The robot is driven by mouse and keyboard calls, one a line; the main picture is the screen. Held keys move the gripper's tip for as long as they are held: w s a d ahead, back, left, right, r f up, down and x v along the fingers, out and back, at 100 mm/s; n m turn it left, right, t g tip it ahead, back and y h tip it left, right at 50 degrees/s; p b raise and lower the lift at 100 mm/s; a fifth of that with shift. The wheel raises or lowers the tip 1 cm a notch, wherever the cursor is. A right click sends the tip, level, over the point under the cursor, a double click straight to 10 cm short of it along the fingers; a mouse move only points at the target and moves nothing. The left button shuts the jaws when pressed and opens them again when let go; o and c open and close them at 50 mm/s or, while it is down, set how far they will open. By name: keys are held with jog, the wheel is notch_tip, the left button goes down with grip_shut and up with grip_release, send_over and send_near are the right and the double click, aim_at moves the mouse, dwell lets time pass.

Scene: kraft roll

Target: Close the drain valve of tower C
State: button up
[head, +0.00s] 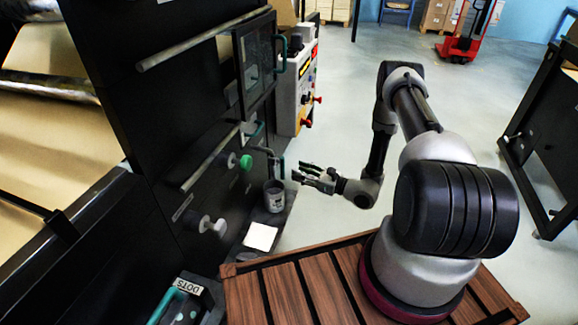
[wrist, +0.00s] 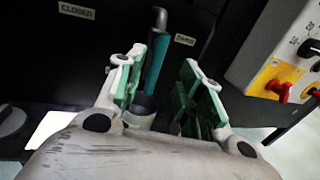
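A drain valve with a teal lever (head: 282,166) sits low on the black machine front in the head view, beside a grey pipe. In the wrist view the teal lever (wrist: 156,62) stands nearly upright in the picture, between the finger lines and nearer the left finger; I cannot tell if they touch. A "CLOSED" label (wrist: 77,11) is left of the lever, and a small unreadable label (wrist: 185,40) is to its right. My gripper (head: 299,176) is open and empty, facing the valve; its green-padded fingers (wrist: 163,75) are apart in the wrist view. No tower letter is readable.
A grey cup (head: 274,196) stands below the valve, with a white sheet (head: 261,237) near it. A green knob (head: 245,162) and a grey knob (head: 212,226) protrude from the machine. A control box (head: 300,85) with red knobs is beyond.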

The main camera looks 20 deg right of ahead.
aim_at(281, 168)
jog(key=x, duration=0.6)
jog(key=shift+w+a, duration=0.25)
jog(key=shift+a, duration=0.1)
jog(key=shift+c, duration=0.2)
grip_shut()
